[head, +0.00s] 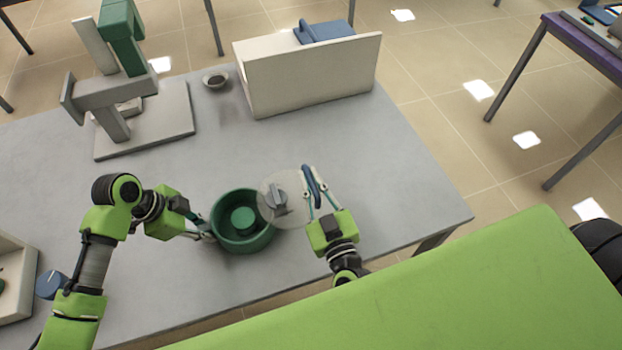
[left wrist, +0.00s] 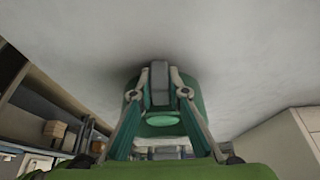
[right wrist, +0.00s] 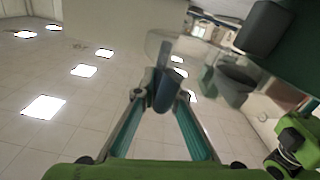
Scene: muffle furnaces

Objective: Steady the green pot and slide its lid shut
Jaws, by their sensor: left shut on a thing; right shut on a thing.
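The green pot (head: 221,234) stands on the grey table, and a round green piece (head: 243,219) shows inside it. Its clear round lid (head: 271,182), with a grey knob (head: 278,199), overlaps only the pot's right rim, so most of the mouth is open. I cannot tell whether the lid touches the rim. My left gripper (head: 207,233) is at the pot's left side, shut on its grey side handle (left wrist: 159,82). My right gripper (head: 316,193) is right of the pot, shut on the dark blue lid handle (right wrist: 163,91) at the lid's right edge.
A grey and green stand (head: 150,135) is at the back left. A small bowl (head: 215,79) and a white box-like panel (head: 308,80) stand at the back. A tray (head: 22,290) and a blue knob (head: 48,285) are at the left. The table right of the lid is clear.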

